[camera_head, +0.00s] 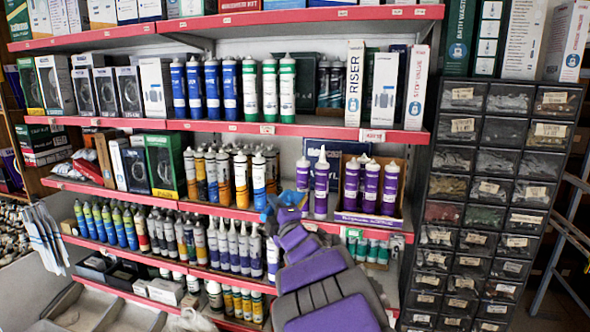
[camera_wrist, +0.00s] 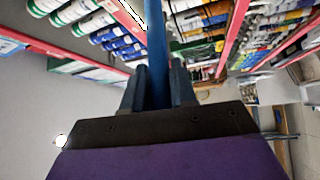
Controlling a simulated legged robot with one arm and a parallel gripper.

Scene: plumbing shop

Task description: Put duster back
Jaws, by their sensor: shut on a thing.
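My arm reaches up from the bottom of the head view toward the middle shelves. My gripper (camera_head: 285,203) is in front of the shelf with the tubes. It is shut on a blue rod (camera_wrist: 157,45), which I take to be the duster's handle. In the wrist view the rod stands upright between the two dark fingers (camera_wrist: 158,88) and runs out of the top of the picture. In the head view only a small blue part (camera_head: 268,214) shows beside the gripper. The duster's head cannot be made out in either view.
Red-edged shelves (camera_head: 270,128) hold many tubes and boxes close around my gripper. Purple tubes (camera_head: 370,188) stand just to its right. A dark drawer cabinet (camera_head: 480,200) is at the right, with a blue ladder (camera_head: 566,230) beyond. Pale bins (camera_head: 75,305) lie at lower left.

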